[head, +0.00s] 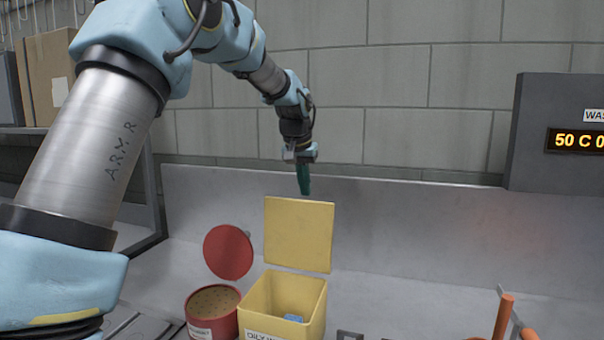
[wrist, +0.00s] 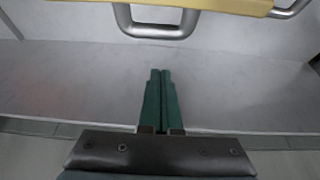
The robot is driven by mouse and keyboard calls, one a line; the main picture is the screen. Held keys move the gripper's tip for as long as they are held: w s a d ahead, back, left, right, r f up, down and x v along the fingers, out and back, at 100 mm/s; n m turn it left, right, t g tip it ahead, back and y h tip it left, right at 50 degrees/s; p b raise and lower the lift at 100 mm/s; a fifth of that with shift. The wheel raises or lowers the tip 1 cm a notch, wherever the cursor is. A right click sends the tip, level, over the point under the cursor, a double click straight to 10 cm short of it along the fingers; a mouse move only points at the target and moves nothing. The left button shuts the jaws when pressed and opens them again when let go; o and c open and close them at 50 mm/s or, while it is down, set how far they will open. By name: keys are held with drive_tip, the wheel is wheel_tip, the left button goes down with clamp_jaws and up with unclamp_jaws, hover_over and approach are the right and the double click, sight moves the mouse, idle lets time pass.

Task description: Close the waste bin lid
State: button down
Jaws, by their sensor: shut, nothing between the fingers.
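The yellow waste bin (head: 255,300) stands on the metal surface with its label partly cut off at the bottom of the head view. Its yellow lid (head: 298,235) is open and upright at the back of the bin. A blue item (head: 293,318) lies inside. My gripper (head: 304,192) points down just above the lid's top edge, its green fingers shut and empty. In the wrist view, the shut fingers (wrist: 161,72) point towards a grey metal handle (wrist: 158,30) below a yellow edge (wrist: 200,4), with a visible gap between.
A red round tin (head: 212,302) with a raised red lid (head: 228,252) stands left of the bin. Orange-handled tools (head: 503,318) are at the lower right. A grey display panel (head: 560,140) hangs on the right, and cardboard boxes (head: 48,75) sit upper left.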

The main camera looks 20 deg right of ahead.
sight(303, 201)
drive_tip(key=shift+s+a+f+p, duration=0.25)
drive_tip(key=shift+f+p, duration=0.35)
drive_tip(key=shift+s+a+f+p, duration=0.2)
drive_tip(key=shift+s+f+p, duration=0.05)
drive_tip(key=shift+f+p, duration=0.35)
drive_tip(key=shift+s+a+f+p, duration=0.25)
drive_tip(key=shift+f+p, duration=0.3)
drive_tip(key=shift+p, duration=0.1)
drive_tip(key=shift+s, duration=0.1)
